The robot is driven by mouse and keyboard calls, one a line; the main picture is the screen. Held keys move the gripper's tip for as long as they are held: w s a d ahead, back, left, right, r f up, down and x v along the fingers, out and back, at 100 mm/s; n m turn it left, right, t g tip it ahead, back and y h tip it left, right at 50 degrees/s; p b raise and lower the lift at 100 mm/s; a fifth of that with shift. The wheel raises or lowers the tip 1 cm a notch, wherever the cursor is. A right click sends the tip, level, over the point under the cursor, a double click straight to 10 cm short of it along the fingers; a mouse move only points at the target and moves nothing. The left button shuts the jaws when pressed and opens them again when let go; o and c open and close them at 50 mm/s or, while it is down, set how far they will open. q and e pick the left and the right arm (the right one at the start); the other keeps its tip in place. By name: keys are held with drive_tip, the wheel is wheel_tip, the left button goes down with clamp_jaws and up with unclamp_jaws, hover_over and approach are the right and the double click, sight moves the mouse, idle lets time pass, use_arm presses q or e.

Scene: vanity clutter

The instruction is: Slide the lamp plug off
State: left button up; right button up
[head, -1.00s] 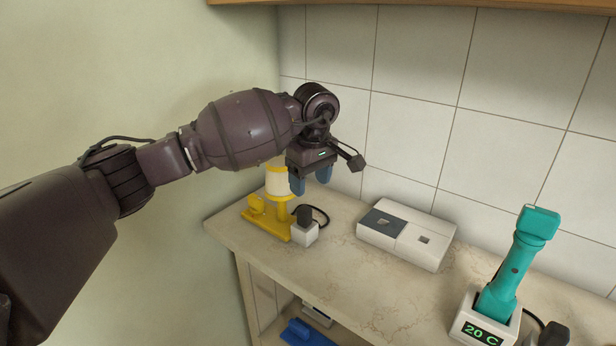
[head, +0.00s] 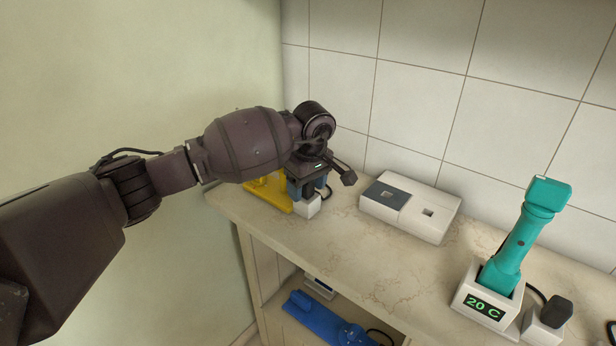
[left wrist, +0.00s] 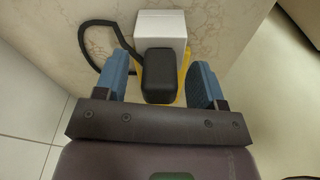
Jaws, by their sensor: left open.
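The lamp plug (left wrist: 160,77) is a black block with a black cord, seated against a white socket block (left wrist: 161,26). My left gripper (left wrist: 158,84) is open, with one blue finger on each side of the plug and gaps on both sides in the left wrist view. In the head view my left gripper (head: 308,188) points down just above the white socket block (head: 307,206), and its fingers mostly hide the plug. The yellow lamp base (head: 268,193) is beside the socket block, and its upper part is hidden behind my arm. My right gripper is not in view.
A white box with a grey panel (head: 410,206) lies to the right on the counter (head: 350,250). A teal device (head: 518,240) stands in a dock reading 20 C, beside another black plug (head: 555,312). A blue object (head: 322,322) is on the shelf below. The tiled wall is behind.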

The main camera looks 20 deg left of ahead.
use_arm(q)
drive_tip(key=shift+f, duration=0.1)
drive_tip(key=c, duration=1)
drive_tip(key=shift+c, duration=0.3)
drive_tip(key=shift+r, duration=0.2)
drive_tip(key=shift+r+p, duration=0.45)
drive_tip(key=shift+r, duration=1)
drive_tip(key=shift+r+p, duration=0.35)
drive_tip(key=shift+r, duration=0.8)
